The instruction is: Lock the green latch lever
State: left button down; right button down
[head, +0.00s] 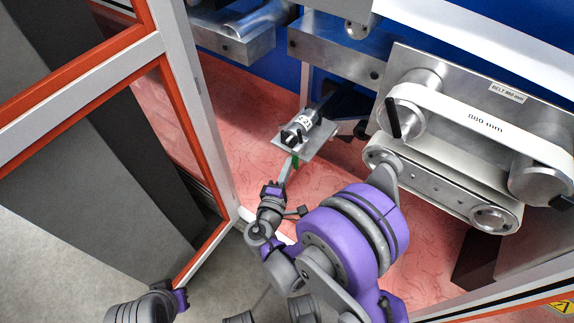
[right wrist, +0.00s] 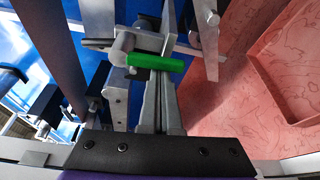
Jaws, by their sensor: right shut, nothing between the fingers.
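The green latch lever (right wrist: 155,62) shows in the right wrist view as a short green bar on a grey round pivot at its left end. In the head view only a small green bit (head: 295,161) shows below a grey metal plate (head: 318,143). My right gripper (head: 288,172) is shut and empty, its fingertips close beside the lever under the plate. In the right wrist view the shut fingers (right wrist: 162,100) point up the picture and the lever lies across them. I cannot tell whether they touch. My left gripper is not visible.
A black-and-silver cylinder (head: 304,124) sits on the plate. A belt drive (head: 465,125) marked 880 mm stands to the right. An orange-edged door frame (head: 185,130) stands open at left. The pink floor (head: 235,110) of the cabinet is largely clear.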

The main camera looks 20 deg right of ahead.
jog(key=shift+s+d, duration=0.1)
jog(key=n, duration=0.1)
jog(key=s+d+n+g, duration=0.1)
jog(key=n, duration=0.1)
jog(key=shift+s, duration=0.15)
jog(key=n, duration=0.1)
jog(key=n+g, duration=0.1)
jog(key=s+n+p, duration=0.1)
jog(key=shift+d+r+g, duration=0.3)
jog(key=shift+d, duration=0.1)
jog(key=n, duration=0.1)
jog(key=s+d+r+n+g, duration=0.1)
jog(key=n, duration=0.1)
jog(key=r+n+g+h+p, duration=0.1)
jog(key=shift+s+d+n, duration=0.15)
jog(key=shift+s+n, duration=0.15)
jog(key=shift+s, duration=0.05)
jog(key=shift+r, duration=0.1)
dwell(0.3)
